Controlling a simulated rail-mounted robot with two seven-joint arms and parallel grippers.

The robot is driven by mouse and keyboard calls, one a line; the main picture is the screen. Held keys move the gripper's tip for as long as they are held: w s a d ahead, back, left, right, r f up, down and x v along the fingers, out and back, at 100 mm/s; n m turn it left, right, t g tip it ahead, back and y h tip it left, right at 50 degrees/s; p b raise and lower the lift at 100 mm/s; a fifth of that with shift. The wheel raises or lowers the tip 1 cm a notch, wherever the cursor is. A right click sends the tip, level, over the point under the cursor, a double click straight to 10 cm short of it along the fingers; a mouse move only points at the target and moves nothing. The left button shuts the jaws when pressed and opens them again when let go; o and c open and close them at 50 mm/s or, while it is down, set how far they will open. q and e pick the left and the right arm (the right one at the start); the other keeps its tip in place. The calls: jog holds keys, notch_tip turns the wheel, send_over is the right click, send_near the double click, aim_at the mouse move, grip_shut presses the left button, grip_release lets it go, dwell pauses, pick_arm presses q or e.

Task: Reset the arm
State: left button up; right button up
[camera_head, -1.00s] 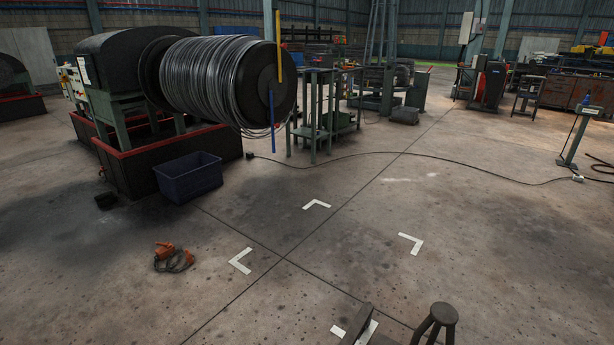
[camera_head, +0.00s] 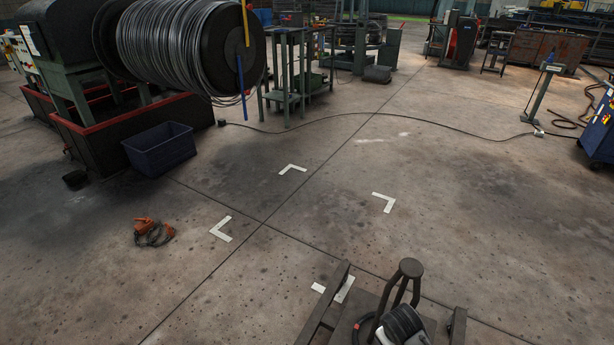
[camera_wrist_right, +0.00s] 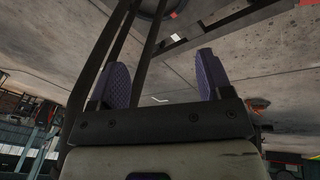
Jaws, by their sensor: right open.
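My right gripper (camera_wrist_right: 163,80) shows in the right wrist view, with its two purple-padded fingers wide apart. Nothing is between the pads; the grey concrete floor shows through the gap. Dark bars (camera_wrist_right: 145,50) run past the gripper in that view, close to its left finger; I cannot tell whether they touch. The wrist view looks upside down, with the floor at the top.
A dark frame with a loop (camera_head: 400,290) stands at the bottom of the head view. The wire-wound drum (camera_head: 185,45) and a blue bin (camera_head: 160,152) are at the upper left. An orange tool (camera_head: 152,231) lies on the floor.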

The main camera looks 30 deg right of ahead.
jog(key=s+a+r+n+t+y+p, duration=0.1)
jog(key=s+a+r+t+p, duration=0.2)
jog(key=a+r, duration=0.55)
jog(key=s+a+r+n+t+p, duration=0.1)
jog(key=s+a+r+p, duration=0.35)
jog(key=r, duration=0.75)
jog(key=s+a+r+g+y+p, duration=0.2)
jog(key=s+a+r+p, duration=0.55)
jog(key=s+p, duration=0.45)
pick_arm(q)
notch_tip(320, 180, up, 59)
jog(key=p, duration=3.8)
jog(key=shift+d, duration=0.2)
pick_arm(e)
notch_tip(320, 180, up, 37)
jog(key=shift+w+d+r, duration=0.15)
jog(key=shift+w+d, duration=0.1)
jog(key=shift+w, duration=0.1)
